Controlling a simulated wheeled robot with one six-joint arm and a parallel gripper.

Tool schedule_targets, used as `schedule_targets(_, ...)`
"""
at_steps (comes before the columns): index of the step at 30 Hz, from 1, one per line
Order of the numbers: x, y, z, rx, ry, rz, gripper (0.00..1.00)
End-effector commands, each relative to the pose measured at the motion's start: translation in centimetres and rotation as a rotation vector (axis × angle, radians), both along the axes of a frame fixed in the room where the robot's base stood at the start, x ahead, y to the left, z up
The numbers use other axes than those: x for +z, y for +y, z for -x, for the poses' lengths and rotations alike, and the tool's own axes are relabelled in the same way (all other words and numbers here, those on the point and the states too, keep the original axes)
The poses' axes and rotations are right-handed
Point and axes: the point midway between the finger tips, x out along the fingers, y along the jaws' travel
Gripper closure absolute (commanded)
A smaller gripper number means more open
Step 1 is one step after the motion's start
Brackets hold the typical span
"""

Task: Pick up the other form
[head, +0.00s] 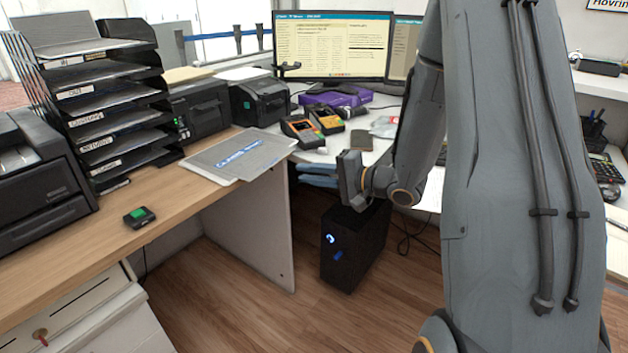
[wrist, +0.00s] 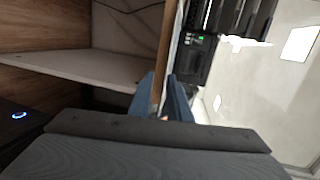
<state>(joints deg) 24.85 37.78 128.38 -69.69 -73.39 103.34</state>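A grey sheet with a blue printed label (head: 262,150) lies on the wooden counter, overlapping a white sheet (head: 205,172) beneath it; the label is too small to read surely. Both reach the counter's right end. My gripper (head: 349,178) is to the right of the sheets, apart from them, beyond the counter end and above the black computer case. In the wrist view my gripper (wrist: 161,88) shows two blue-grey fingers with a narrow gap between them and nothing clearly held. The counter edge shows behind the gap.
A small black device with a green screen (head: 139,217) lies on the counter. Card terminals (head: 303,131) sit on the far desk. A black computer case (head: 352,245) stands on the floor.

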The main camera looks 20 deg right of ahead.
Motion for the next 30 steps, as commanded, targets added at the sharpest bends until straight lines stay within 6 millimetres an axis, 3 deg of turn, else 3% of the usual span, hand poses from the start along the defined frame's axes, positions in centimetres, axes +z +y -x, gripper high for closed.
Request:
schedule_targets(21, 0.1, 5.3, -5.8, 0.001, -0.001, 0.001, 0.83)
schedule_targets(30, 0.0, 6.5, -7.3, 0.000, -0.001, 0.002, 0.83)
